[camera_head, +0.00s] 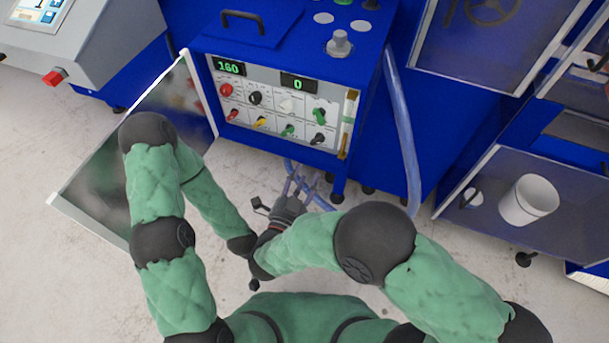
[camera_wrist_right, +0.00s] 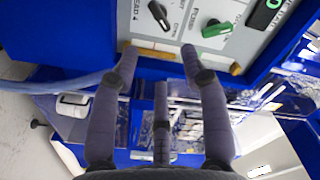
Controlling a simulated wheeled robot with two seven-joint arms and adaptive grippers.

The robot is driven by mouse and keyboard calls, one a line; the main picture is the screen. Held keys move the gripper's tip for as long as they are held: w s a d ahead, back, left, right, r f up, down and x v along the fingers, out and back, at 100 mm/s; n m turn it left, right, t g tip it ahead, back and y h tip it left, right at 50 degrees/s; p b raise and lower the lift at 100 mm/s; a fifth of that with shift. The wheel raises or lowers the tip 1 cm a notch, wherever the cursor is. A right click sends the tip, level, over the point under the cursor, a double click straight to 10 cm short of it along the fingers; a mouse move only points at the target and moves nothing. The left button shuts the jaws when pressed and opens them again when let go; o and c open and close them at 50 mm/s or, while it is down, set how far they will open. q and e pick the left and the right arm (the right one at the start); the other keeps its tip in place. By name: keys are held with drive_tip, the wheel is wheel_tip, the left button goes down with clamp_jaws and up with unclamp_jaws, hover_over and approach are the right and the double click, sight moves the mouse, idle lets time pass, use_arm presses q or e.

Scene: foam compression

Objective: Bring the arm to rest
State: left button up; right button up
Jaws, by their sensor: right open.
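My right gripper (camera_head: 305,183) is in front of the blue cabinet, low beside the control panel (camera_head: 275,103) in the head view. In the right wrist view its three dark fingers (camera_wrist_right: 160,75) are spread open and hold nothing. There the fingertips overlap the panel's lower edge, near a black knob (camera_wrist_right: 158,14) and a green knob (camera_wrist_right: 217,29); I cannot tell whether they touch it. My left arm (camera_head: 212,200) reaches in from the left and ends in a dark wrist close to my right wrist. The left gripper's fingers are not distinguishable there.
An open glass door (camera_head: 88,186) stands left of the panel, beside my left arm. A clear hose (camera_head: 402,130) hangs at the cabinet's right. A white cup (camera_head: 527,200) stands on a shelf at right. Pale floor (camera_head: 40,285) is free at lower left.

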idle(0.3)
drive_tip(key=w+d+f+n+g+y, duration=0.2)
drive_tip(key=d+f+n+g+y, duration=0.15)
drive_tip(key=f, duration=0.65)
drive_tip(key=w+d+f+n+g+y, duration=0.25)
drive_tip(key=f+g, duration=0.25)
drive_tip(key=f, duration=0.4)
drive_tip(key=s+d+f+n+g+y, duration=0.1)
drive_tip(key=s+d+f+n+g, duration=0.1)
drive_tip(key=s, duration=0.7)
drive_tip(key=s+d+f+n+g+y, duration=0.2)
drive_tip(key=s+d+f+g, duration=0.2)
drive_tip(key=s+f+g, duration=0.2)
drive_tip(key=s+f, duration=0.2)
drive_tip(key=s, duration=0.1)
drive_tip(key=shift+d+y, duration=0.15)
drive_tip(key=shift+y, duration=0.15)
drive_tip(key=shift+f, duration=0.1)
